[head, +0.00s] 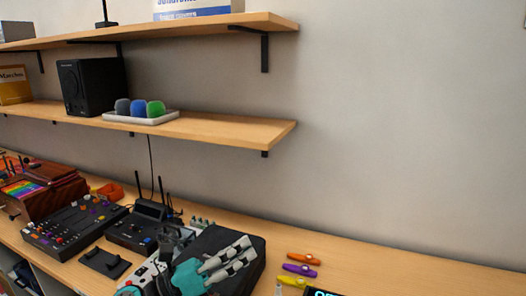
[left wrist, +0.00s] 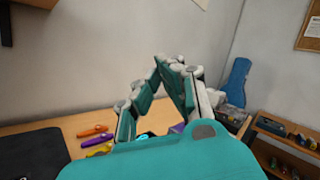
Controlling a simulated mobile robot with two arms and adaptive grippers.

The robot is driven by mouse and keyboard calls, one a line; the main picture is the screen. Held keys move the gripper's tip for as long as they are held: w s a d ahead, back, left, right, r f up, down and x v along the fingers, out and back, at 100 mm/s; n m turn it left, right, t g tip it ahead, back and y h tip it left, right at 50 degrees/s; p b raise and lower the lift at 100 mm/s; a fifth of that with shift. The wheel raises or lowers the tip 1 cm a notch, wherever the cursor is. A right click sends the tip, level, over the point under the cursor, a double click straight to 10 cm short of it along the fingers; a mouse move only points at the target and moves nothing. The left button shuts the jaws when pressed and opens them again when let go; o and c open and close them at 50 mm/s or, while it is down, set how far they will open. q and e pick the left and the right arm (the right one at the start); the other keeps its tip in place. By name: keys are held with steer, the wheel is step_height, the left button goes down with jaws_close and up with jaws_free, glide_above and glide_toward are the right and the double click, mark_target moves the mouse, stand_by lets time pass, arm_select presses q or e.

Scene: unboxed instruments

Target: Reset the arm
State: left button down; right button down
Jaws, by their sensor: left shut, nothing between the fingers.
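My left gripper (head: 250,249), teal and white, reaches over the table at the bottom middle of the head view. It is above or in front of a black case (head: 252,270); I cannot tell the gap. In the left wrist view its fingers (left wrist: 165,64) come together at the tips, with nothing held between them. My right gripper is in neither view.
Orange, purple and yellow kazoos (head: 299,269) lie right of the case. A black mixer (head: 72,229) and a device with antennas (head: 138,228) stand left. Wall shelves (head: 215,130) hang above. The tabletop (head: 400,262) on the right is mostly clear.

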arm_select(q)
steer(key=w+a+f+n+t+y, duration=0.1)
steer(key=a+f+n+t+y, duration=0.35)
steer(key=n, duration=0.75)
steer(key=w+a+f+n+t+y, duration=0.1)
steer(key=a+n+t+y, duration=0.5)
steer(key=n+y, duration=0.45)
steer(key=s+a+f+n+g+y, duration=0.2)
steer(key=f+n, duration=0.3)
steer(key=s+a+f+n+g+y, duration=0.2)
steer(key=s+a+f+n, duration=0.1)
steer(key=f+n, duration=0.2)
steer(key=s+f+n+g, duration=0.4)
steer(key=s+f+g, duration=0.3)
steer(key=s, duration=0.5)
steer(key=s+f+n+g, duration=0.5)
steer(key=s+f, duration=0.4)
steer(key=s, duration=0.2)
step_height(320, 180, down, 29)
steer(key=s+a+g, duration=0.1)
steer(key=s+g, duration=0.1)
steer(key=s, duration=0.1)
steer(key=s+a+f+b, duration=0.1)
steer(key=s+a+f, duration=0.1)
steer(key=s+f, duration=1.2)
steer(key=shift+s+a+m+g, duration=0.35)
steer(key=shift+s+a, duration=0.05)
steer(key=shift+s, duration=0.35)
steer(key=shift+s+a+f, duration=0.1)
